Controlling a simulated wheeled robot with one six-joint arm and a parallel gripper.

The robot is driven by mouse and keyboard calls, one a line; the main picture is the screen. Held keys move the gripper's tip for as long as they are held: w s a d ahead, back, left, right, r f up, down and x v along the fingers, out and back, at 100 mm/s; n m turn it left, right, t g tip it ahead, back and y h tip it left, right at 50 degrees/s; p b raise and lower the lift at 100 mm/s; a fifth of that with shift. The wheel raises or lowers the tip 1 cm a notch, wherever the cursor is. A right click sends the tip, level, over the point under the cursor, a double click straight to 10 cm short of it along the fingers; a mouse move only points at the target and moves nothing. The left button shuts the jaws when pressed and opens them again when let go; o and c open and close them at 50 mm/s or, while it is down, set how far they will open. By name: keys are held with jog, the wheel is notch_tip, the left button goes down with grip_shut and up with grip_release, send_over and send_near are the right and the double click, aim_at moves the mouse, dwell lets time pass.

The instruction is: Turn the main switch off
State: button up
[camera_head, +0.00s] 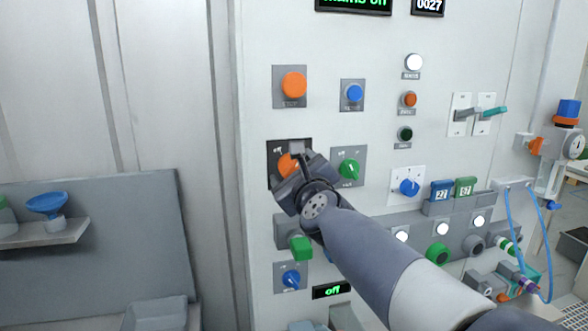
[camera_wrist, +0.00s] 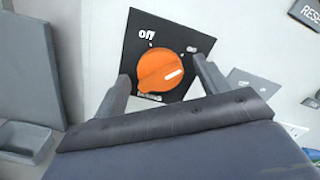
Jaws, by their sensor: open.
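The main switch is an orange rotary knob (camera_wrist: 166,72) on a black square plate (camera_wrist: 142,22) with "off" printed at its upper left. In the head view the knob (camera_head: 286,163) is partly hidden by my gripper (camera_head: 297,163). In the wrist view my gripper (camera_wrist: 161,70) is open, with one finger on each side of the knob. I cannot tell whether either finger touches it.
A shelf with a blue funnel (camera_head: 47,204) is at the left.

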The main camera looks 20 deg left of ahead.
jog(key=shift+c, duration=0.5)
jog(key=c, duration=0.8)
jog(key=shift+c, duration=0.2)
jog(key=shift+n, duration=0.4)
jog(key=n, duration=0.3)
jog(key=n+p, duration=0.1)
jog(key=n, duration=0.7)
jog(key=shift+n+p, duration=0.75)
jog(key=shift+n, duration=1.35)
